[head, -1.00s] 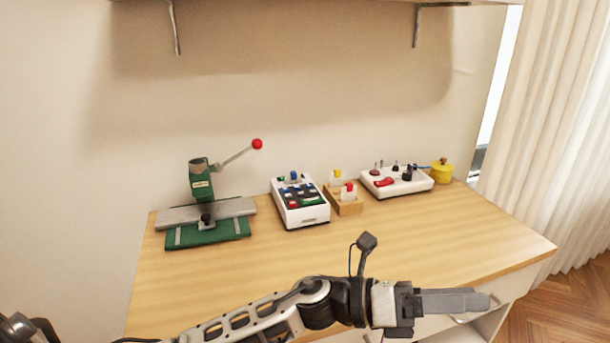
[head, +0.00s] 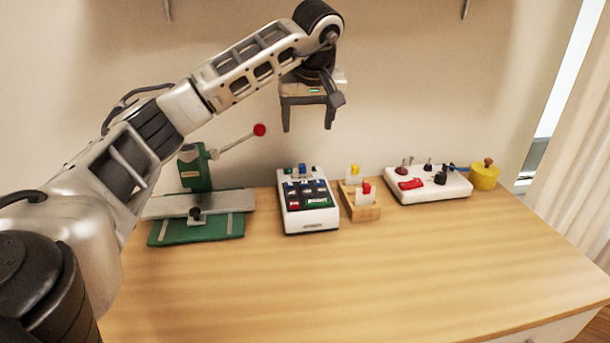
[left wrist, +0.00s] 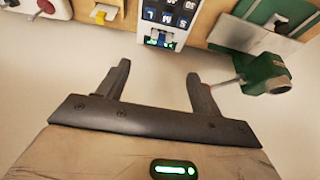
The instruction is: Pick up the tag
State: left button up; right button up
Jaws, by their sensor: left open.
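Two small white tags stand upright in a light wooden holder (head: 366,213) on the table. The rear tag (head: 352,180) has a yellow top and the front tag (head: 363,199) has a red top. In the left wrist view, a yellow-marked white piece (left wrist: 104,13) in the holder shows at the top edge, partly cut off. My left gripper (head: 308,128) is open and empty, pointing down. It is above and to the left of the tags, clear of them, over the white box. It also shows in the left wrist view (left wrist: 158,70). My right gripper is out of view.
A white box with dark letter blocks (head: 309,213) stands left of the holder. A green press (head: 195,229) with a red-knobbed lever is further left. A white tool tray (head: 430,190) and yellow pot (head: 485,176) are right. The front tabletop (head: 340,285) is clear.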

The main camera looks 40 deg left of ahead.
pick_arm(q)
send_over(302, 164)
jog(key=s+d, duration=0.2)
jog(key=d, duration=0.1)
jog(key=f, duration=0.7)
jog(key=shift+w+a+f, duration=0.2)
jog(key=shift+a+f, duration=0.05)
jog(key=shift+f, duration=0.05)
jog(key=x, duration=0.5)
jog(key=shift+a+b, duration=0.25)
jog(key=shift+b, duration=0.05)
jog(key=c, duration=1.1)
jog(key=shift+c, duration=0.2)
